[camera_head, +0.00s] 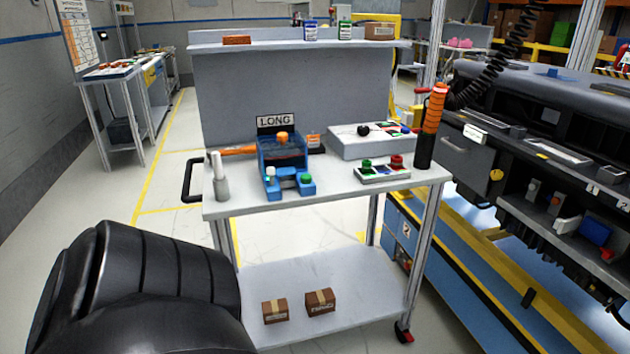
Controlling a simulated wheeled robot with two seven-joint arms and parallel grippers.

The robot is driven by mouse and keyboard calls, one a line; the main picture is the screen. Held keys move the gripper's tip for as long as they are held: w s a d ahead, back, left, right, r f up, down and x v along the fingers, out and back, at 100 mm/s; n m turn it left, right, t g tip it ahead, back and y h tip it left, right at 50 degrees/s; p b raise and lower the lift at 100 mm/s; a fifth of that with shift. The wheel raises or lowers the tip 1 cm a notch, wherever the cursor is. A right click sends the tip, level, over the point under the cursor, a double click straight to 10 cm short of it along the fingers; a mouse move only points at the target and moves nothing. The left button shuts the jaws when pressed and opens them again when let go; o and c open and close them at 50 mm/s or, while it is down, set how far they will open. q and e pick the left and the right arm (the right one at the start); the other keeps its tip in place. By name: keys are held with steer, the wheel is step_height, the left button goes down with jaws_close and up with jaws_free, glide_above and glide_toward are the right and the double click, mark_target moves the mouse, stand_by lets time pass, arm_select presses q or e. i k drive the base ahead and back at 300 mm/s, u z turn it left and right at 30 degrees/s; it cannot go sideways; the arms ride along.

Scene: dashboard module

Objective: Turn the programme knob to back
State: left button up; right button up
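A pale grey control box (350,146) lies on the cart top at the back right. A small round black knob (363,130) stands on its left part, and small coloured parts (400,128) are on its right part. I cannot tell which way the knob points, nor read any label by it. In front of the box is a small white panel (383,175) with a green knob (366,164) and a red knob (397,161). Neither of my grippers is in view. A black arm part of mine fills the lower left.
The cart top (330,192) also holds a blue fixture (284,165) with a LONG sign (275,121), a grey upright cylinder (219,180) and an upright orange-and-black tool (431,125). A dashboard module (560,150) stands right. The cart's front strip is mostly clear.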

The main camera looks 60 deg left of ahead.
mark_target(364, 131)
steer(key=u, duration=2.55)
steer(key=k, duration=1.25)
steer(key=z, duration=0.15)
steer(key=i, duration=0.5)
steer(key=z, duration=0.85)
steer(key=i, duration=1)
steer(key=u, duration=0.35)
